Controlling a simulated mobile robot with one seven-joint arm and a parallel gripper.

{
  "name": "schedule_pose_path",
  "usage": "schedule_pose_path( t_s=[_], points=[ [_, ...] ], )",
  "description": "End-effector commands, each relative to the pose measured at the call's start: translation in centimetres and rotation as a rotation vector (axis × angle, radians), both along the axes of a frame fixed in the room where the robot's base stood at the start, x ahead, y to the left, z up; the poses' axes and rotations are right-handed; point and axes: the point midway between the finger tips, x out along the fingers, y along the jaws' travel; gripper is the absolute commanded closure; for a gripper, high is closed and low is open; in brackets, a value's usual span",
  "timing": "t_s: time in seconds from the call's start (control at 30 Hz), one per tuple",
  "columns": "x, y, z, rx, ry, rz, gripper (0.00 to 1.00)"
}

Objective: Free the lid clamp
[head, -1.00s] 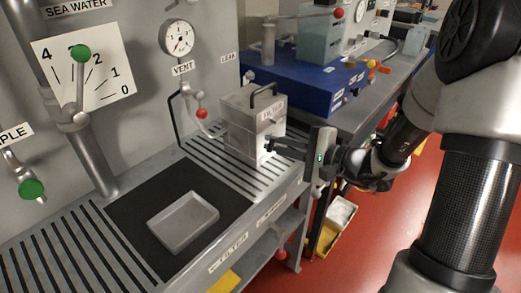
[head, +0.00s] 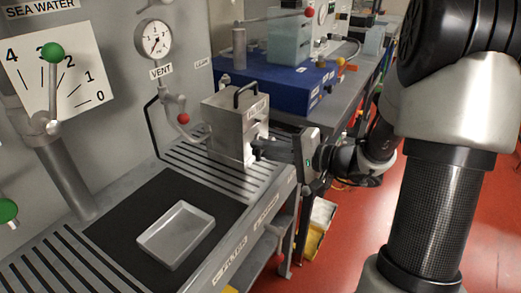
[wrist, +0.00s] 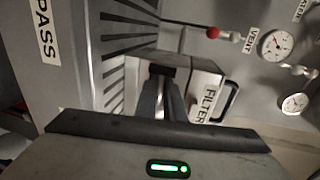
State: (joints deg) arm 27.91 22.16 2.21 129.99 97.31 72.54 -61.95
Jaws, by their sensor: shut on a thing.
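The grey metal filter box (head: 226,121) stands upright on the slatted bench top, with a black handle on its lid and a FILTER label. It also shows in the wrist view (wrist: 204,80). My gripper (head: 257,150) reaches in from the right at the lower part of the box's near side. In the wrist view the two dark fingers (wrist: 166,84) are close together at the box, shut on a small dark part (wrist: 157,71), which appears to be the lid clamp. The fingers mostly hide its shape and position.
A shallow grey tray (head: 176,236) lies on a black mat (head: 110,235) at the front. A vent pipe with a red knob (head: 183,118) stands close left of the box. A blue case (head: 285,88) is behind. Red floor is open on the right.

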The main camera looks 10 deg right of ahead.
Motion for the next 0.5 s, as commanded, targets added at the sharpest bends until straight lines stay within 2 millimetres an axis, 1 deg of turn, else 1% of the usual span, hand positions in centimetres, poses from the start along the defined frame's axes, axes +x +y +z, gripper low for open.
schedule_pose_path(
  t_s=[0.47, 0.5],
  points=[
    [-0.06, -0.04, -0.17, -0.012, -0.011, 0.001, 1.00],
    [-0.06, -0.04, -0.17, -0.013, -0.010, 0.001, 0.88]
  ],
)
